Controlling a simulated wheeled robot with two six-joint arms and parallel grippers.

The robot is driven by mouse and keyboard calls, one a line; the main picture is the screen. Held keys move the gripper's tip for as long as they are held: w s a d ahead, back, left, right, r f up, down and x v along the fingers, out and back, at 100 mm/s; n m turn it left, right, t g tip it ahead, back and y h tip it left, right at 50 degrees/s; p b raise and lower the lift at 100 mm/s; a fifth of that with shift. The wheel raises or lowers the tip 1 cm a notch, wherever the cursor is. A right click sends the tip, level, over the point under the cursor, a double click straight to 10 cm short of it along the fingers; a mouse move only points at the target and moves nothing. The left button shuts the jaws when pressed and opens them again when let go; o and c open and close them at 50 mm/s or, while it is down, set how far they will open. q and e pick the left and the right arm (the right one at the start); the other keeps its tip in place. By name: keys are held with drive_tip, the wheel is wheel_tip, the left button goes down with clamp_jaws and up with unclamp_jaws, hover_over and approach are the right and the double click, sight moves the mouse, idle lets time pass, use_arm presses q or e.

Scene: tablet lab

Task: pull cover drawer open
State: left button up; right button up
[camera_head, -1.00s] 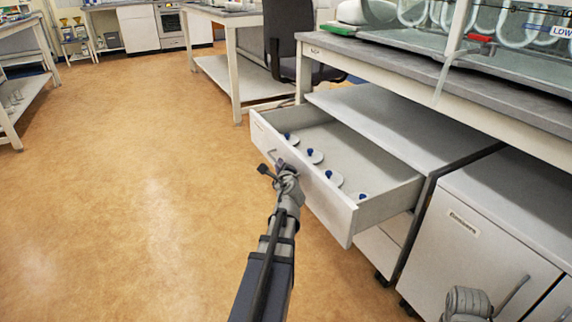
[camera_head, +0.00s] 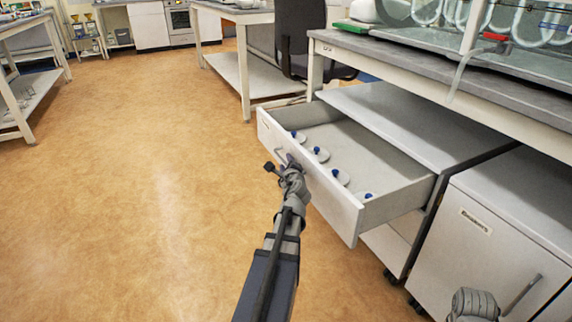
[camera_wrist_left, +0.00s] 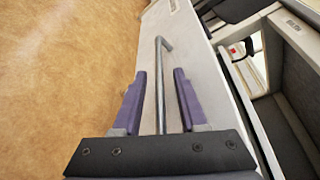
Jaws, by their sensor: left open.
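The cover drawer (camera_head: 337,203) is pulled well out of its cabinet under the bench. Several round pale covers with blue knobs (camera_head: 321,155) lie in a row inside it. My left gripper (camera_head: 279,160) is at the outer face of the drawer, near its left part. In the left wrist view its two purple fingers (camera_wrist_left: 160,76) are apart. The grey bar handle (camera_wrist_left: 160,52) of the drawer runs between them, with a visible gap on each side. My right gripper does not show; only a grey part of my right arm is at the bottom right.
A closed white cabinet (camera_head: 480,240) with a bar handle stands right of the drawer. The bench (camera_head: 440,87) above carries a glass-fronted unit. A dark chair (camera_head: 297,35) stands behind the drawer. The tan floor (camera_head: 130,200) to the left is clear.

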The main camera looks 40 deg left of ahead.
use_arm(q)
drive_tip(key=p+v, duration=0.1)
drive_tip(key=v, duration=0.6)
drive_tip(key=shift+s+d+p, duration=0.25)
drive_tip(key=shift+p, duration=0.1)
idle(0.4)
